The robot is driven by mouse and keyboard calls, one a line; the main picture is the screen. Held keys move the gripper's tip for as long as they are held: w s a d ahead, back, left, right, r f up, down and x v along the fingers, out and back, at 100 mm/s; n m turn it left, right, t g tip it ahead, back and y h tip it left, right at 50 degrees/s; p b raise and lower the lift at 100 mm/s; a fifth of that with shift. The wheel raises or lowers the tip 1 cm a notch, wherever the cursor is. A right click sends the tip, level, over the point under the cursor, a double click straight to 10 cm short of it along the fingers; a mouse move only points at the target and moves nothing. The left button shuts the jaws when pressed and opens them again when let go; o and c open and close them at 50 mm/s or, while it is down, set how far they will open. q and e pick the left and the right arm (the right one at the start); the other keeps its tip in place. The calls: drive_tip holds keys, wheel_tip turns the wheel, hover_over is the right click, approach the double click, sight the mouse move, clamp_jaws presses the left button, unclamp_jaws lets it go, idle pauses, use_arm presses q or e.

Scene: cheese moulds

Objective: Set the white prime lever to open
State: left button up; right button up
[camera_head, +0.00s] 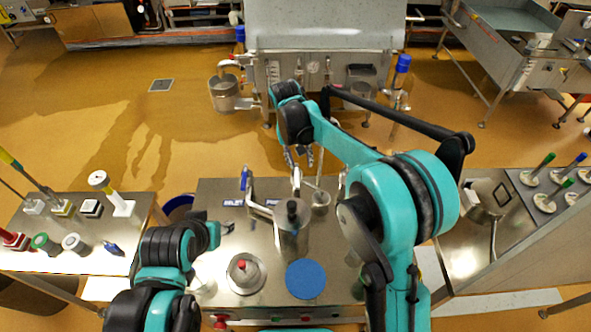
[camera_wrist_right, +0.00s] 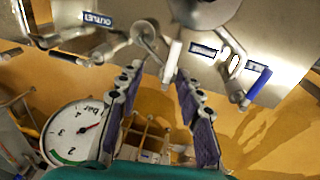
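The white prime lever (camera_head: 296,181) stands at the far edge of the steel machine top. In the right wrist view the white lever (camera_wrist_right: 172,60) lies just beyond the tips of my fingers, in line with the gap between them. I cannot tell whether either finger touches it. My right gripper (camera_head: 299,157) hangs above and behind the lever in the head view. In the wrist view my right gripper (camera_wrist_right: 160,74) is open, its purple-padded fingers apart with nothing held.
A blue-handled lever (camera_wrist_right: 260,86) is beside the white one; it also shows in the head view (camera_head: 245,180). A pressure gauge (camera_wrist_right: 76,132) is close to my right fingers. A steel cylinder (camera_head: 291,240) and blue disc (camera_head: 305,279) are on the machine top.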

sight(297, 179)
drive_tip(key=shift+g+h, duration=0.3)
drive_tip(key=f, duration=0.3)
drive_tip(key=w+a+f, duration=0.1)
drive_tip(key=f, duration=0.6)
drive_tip(key=shift+w+a+f, duration=0.15)
drive_tip(key=shift+w+f, duration=0.05)
drive_tip(key=shift+w, duration=0.2)
clamp_jaws()
